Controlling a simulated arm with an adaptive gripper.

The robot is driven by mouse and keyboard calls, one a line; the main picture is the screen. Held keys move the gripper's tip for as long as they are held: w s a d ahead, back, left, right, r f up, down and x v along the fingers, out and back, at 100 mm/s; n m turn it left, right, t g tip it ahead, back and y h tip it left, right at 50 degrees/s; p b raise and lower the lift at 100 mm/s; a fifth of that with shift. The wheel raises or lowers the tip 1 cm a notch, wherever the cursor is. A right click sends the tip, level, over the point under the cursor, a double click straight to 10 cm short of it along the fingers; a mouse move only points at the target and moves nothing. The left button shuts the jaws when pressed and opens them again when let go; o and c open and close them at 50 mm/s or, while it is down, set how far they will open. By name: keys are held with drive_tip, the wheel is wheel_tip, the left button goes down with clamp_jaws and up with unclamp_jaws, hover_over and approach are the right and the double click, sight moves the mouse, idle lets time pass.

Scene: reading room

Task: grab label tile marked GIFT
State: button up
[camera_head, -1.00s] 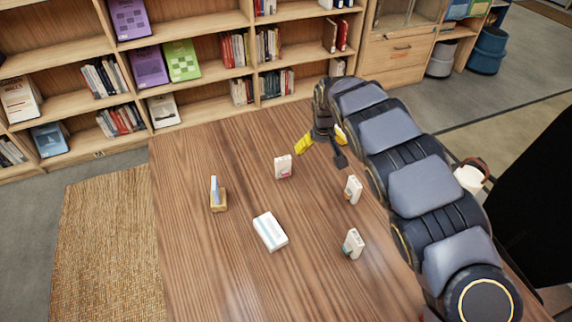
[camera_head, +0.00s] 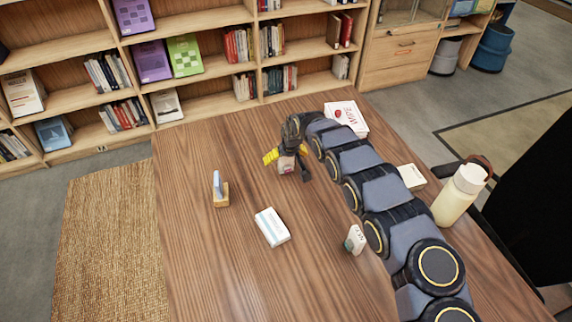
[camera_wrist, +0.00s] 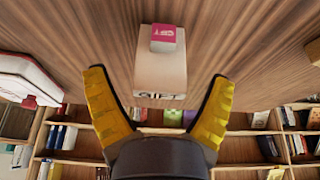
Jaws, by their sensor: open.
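In the wrist view my gripper (camera_wrist: 158,78) is open, with a yellow-padded finger on each side of the tile and a visible gap to both. In the head view another white label tile (camera_head: 355,240) stands close to my arm; its text is too small to read surely.
A white box (camera_head: 272,227) lies on the table (camera_head: 215,270). A wooden holder with a bluish card (camera_head: 220,192) stands left. Bookshelves line the back.

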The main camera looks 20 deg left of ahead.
drive_tip(key=shift+w+a+f, duration=0.15)
drive_tip(key=shift+f, duration=0.55)
drive_tip(key=c, duration=1.2)
drive_tip(key=shift+r, duration=0.15)
